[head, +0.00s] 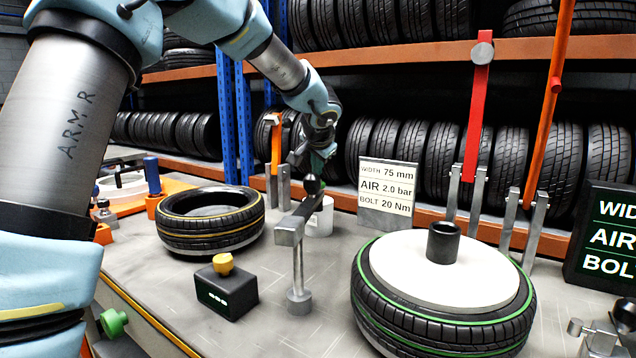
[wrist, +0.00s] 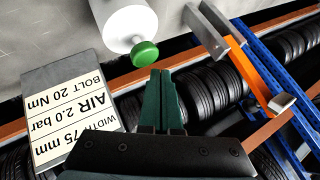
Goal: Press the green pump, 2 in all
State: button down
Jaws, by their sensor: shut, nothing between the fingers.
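The green pump is a white cylinder (wrist: 115,22) with a round green cap (wrist: 145,53), upper middle in the wrist view. In the head view its white body (head: 320,217) stands on the bench behind a grey post; I cannot make out its cap there. My gripper (wrist: 160,74) is shut and empty, its dark green fingertips close to the cap in the wrist view. I cannot tell whether they touch it. In the head view my gripper (head: 318,168) is small and dark, above the white body and partly hidden.
A sign (head: 387,190) stands right of the pump. A grey post (head: 298,270) with a black ball stands in front. A yellow-striped tyre (head: 210,240) lies left, and a green-striped tyre (head: 370,300) under a white disc lies right. A black box (head: 228,290) has a yellow button.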

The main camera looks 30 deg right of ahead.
jog(key=shift+r+p, duration=1.55)
jog(key=shift+r, duration=0.9)
jog(key=shift+f, duration=0.1)
